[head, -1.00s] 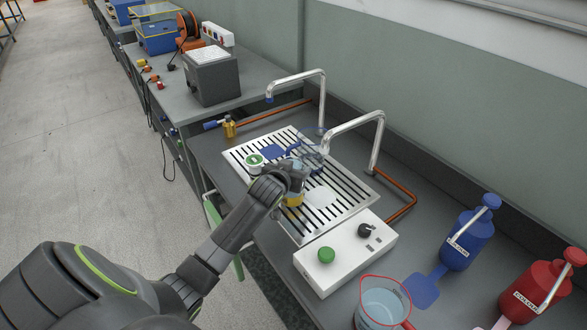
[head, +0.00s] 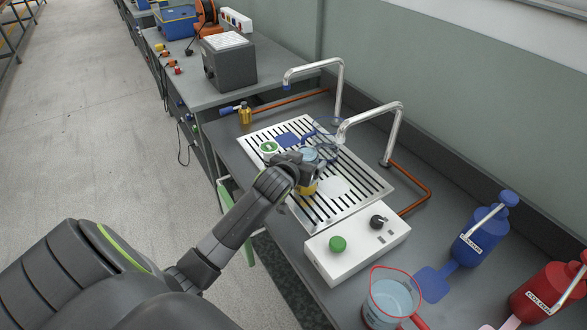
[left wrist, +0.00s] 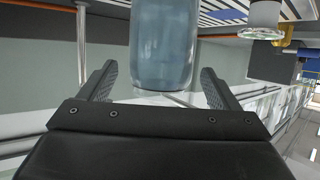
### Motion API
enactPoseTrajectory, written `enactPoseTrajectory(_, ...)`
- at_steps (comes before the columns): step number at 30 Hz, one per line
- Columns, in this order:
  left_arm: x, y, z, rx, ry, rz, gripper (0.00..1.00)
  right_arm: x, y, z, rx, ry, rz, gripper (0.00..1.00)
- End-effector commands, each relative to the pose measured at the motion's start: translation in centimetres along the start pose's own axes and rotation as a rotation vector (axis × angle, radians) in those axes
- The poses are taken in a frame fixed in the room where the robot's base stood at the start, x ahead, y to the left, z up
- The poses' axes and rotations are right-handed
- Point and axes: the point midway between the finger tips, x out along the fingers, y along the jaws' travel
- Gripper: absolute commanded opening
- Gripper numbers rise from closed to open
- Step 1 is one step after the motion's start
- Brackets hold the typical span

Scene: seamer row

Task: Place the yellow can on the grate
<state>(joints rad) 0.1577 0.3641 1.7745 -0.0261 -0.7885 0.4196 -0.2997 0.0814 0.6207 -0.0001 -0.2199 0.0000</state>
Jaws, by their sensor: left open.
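The slotted metal grate (head: 357,205) lies on the grey bench. The yellow can (head: 309,188) shows as a yellow band just below my left gripper (head: 304,166), and it appears to stand on the grate. A pale blue rounded top shows just above the gripper. In the left wrist view a translucent blue-grey cylinder (left wrist: 164,45) fills the space between the two fingers of my left gripper (left wrist: 158,88). The fingers are apart, with a gap on each side. I cannot tell whether this cylinder is the can's upper part. My right gripper is not in view.
A white can with a green top (head: 269,148) stands on the grate's left part. A white control box (head: 357,248), a glass jug (head: 390,300), and blue (head: 478,240) and red (head: 540,295) bottles stand nearer.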

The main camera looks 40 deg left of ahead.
Motion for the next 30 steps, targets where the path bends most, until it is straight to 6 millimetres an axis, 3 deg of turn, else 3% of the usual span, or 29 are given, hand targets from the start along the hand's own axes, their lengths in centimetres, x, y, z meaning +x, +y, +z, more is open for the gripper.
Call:
enactPoseTrajectory(9, -5.2, 0.0, 0.0, 0.002, 0.001, 0.0, 0.84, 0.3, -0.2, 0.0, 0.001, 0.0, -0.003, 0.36)
enactPoseTrajectory(15, -7.4, 0.0, 0.0, 0.001, 0.0, -0.001, 0.84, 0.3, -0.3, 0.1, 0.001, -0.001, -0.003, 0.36)
enactPoseTrajectory(30, -8.1, 0.0, 0.0, 0.0, 0.0, -0.001, 0.84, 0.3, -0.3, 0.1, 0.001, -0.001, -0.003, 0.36)
